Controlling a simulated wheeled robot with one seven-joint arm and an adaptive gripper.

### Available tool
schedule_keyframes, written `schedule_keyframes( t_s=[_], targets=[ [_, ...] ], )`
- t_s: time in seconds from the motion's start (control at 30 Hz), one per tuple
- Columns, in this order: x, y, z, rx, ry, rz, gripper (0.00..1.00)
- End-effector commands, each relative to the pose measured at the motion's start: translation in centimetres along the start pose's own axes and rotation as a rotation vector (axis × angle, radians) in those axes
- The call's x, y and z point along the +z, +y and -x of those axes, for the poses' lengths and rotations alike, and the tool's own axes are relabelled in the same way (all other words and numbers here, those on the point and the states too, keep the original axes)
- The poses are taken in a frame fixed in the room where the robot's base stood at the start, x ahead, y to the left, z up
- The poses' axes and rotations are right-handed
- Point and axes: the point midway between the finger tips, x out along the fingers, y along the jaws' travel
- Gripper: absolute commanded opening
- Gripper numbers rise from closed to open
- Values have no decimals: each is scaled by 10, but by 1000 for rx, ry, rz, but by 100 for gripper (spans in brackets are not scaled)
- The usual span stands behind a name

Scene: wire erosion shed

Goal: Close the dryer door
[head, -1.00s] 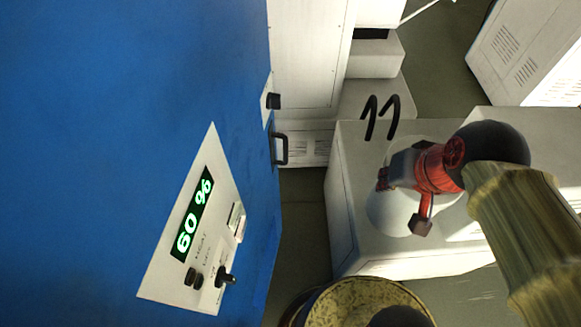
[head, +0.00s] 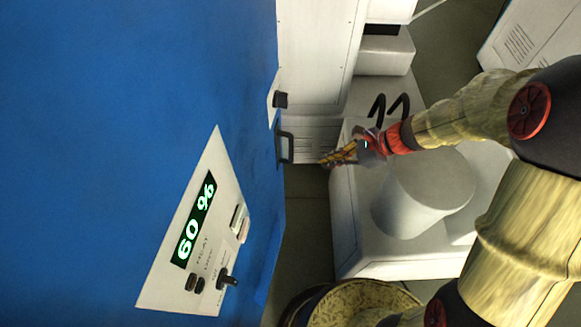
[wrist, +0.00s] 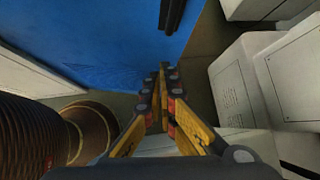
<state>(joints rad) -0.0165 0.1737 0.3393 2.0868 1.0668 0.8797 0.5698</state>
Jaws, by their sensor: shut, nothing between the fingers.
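A large blue machine (head: 130,120), which I take to be the dryer, fills the left of the head view. It also shows at the top of the wrist view (wrist: 110,40). A dark bar handle (head: 287,148) stands out from its right edge. A dark bar (wrist: 171,14), seemingly that handle, is at the top of the wrist view. My gripper (head: 326,162) is shut and empty, its yellow fingers pointing toward the blue face. Its tips (wrist: 164,70) are a short way from the handle and apart from it. How far the door stands open I cannot tell.
A control panel (head: 160,275) reading 60 % is on the blue machine. White cabinets (head: 320,50) stand behind. A white unit (head: 355,245) with a cylinder (head: 430,195) and two black hooped handles (head: 377,108) lies below my arm. A round yellowish drum (head: 360,295) is at the bottom.

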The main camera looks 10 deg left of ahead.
Motion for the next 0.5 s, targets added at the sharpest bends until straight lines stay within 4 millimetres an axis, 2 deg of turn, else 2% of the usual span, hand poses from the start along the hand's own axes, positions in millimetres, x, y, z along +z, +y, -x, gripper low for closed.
schedule_keyframes(
  t_s=[0.03,0.2,0.37,0.5],
  targets=[
    [-6,-2,-10,1,-14,-50,0],
    [-15,-8,-28,-5,-40,-150,0],
    [-16,-10,-40,-6,-46,-170,0],
    [-16,-8,-61,-3,-45,-169,0]
  ],
)
